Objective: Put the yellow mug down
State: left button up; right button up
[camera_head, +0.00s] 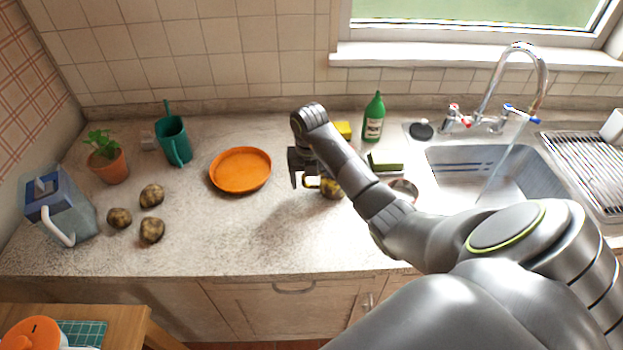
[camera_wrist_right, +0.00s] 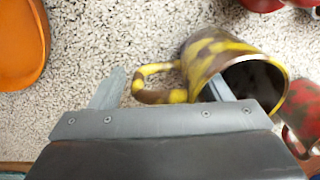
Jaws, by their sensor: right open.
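The yellow mug (camera_wrist_right: 215,65), patched with brown, is on the speckled counter in the right wrist view. Its dark opening faces the lower right of that view, and its handle (camera_wrist_right: 155,82) points left. In the head view the mug (camera_head: 331,189) is partly hidden behind my right arm. My right gripper (camera_wrist_right: 165,88) is open, with the mug's handle between its two fingers; one fingertip overlaps the mug's rim. I cannot tell whether the fingers touch the mug. The right gripper (camera_head: 300,172) also shows in the head view. My left gripper is not in view.
An orange plate (camera_head: 240,170) lies left of the gripper. A red patterned mug (camera_wrist_right: 303,112) is close beside the yellow one. A green bottle (camera_head: 374,118) and the sink (camera_head: 490,172) are to the right. Several potatoes (camera_head: 151,230) lie left; the counter's front middle is clear.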

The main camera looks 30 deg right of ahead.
jog(key=shift+r, duration=0.5)
notch_tip(320, 180, up, 4)
jog(key=shift+f, duration=0.2)
notch_tip(320, 180, up, 6)
jog(key=p, duration=0.6)
jog(key=shift+a+r, duration=0.1)
jog(key=shift+a, duration=0.05)
jog(key=shift+r+p, duration=0.75)
jog(key=shift+p, duration=0.25)
jog(key=shift+f, duration=0.1)
